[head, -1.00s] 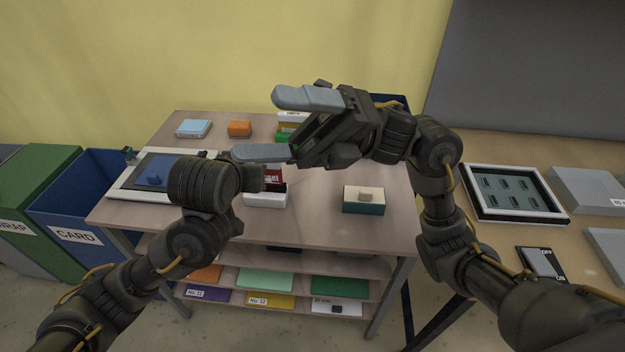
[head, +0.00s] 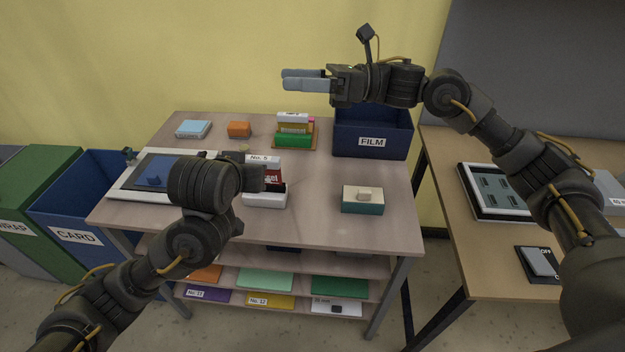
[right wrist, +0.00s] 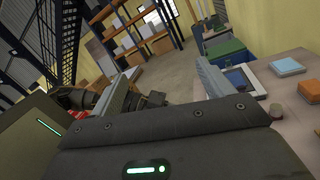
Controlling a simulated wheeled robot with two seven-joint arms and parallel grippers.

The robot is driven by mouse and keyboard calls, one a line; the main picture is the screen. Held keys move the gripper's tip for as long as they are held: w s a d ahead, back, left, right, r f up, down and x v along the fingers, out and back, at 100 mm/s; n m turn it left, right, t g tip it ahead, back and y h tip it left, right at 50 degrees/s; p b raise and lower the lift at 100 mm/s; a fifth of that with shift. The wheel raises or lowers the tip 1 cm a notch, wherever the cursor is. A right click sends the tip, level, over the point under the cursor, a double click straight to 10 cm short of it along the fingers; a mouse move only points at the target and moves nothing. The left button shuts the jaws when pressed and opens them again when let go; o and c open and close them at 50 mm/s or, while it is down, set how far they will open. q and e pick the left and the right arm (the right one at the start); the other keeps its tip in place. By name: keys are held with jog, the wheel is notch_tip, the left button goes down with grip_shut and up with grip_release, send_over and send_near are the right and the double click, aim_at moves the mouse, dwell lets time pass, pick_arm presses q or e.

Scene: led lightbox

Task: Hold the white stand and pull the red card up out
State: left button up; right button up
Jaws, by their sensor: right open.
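The white stand (head: 266,200) is on the table near its front edge, in the middle of the head view. The red card (head: 274,174) stands upright in it, under a white "No. 5" top (head: 262,159). My left gripper (head: 258,179) is at the left side of the card and hides part of it; its fingers are too dark and covered to read. My right gripper (head: 286,80) is raised well above the back of the table, open and empty, apart from the card and stand. The right wrist view shows neither card nor stand clearly.
A navy FILM bin (head: 372,135) stands at the table's back right, below my right arm. A colored box set (head: 293,132) is behind the stand. A teal-and-cream box (head: 362,200) sits to the right. A tablet-like panel (head: 150,170) lies left.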

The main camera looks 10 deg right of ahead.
jog(key=w+f+t+h, duration=0.2)
jog(key=w+f+h, duration=0.1)
jog(key=f, duration=1.2)
jog(key=h, duration=0.3)
send_near(285, 186)
jog(key=shift+w+a+f+n, duration=0.1)
jog(key=shift+a+f+n, duration=0.1)
jog(key=shift+a, duration=0.3)
jog(key=shift+w+a+f+n, duration=0.1)
jog(key=shift+a+f+n, duration=0.1)
jog(key=shift+a, duration=0.35)
jog(key=x, duration=1)
jog(key=shift+w+a+f, duration=0.1)
jog(key=shift+w+a, duration=0.05)
jog(key=shift+a, duration=0.15)
jog(key=c, duration=1.1)
jog(key=o, duration=0.5)
jog(key=c, duration=0.6)
jog(key=shift+o, duration=0.2)
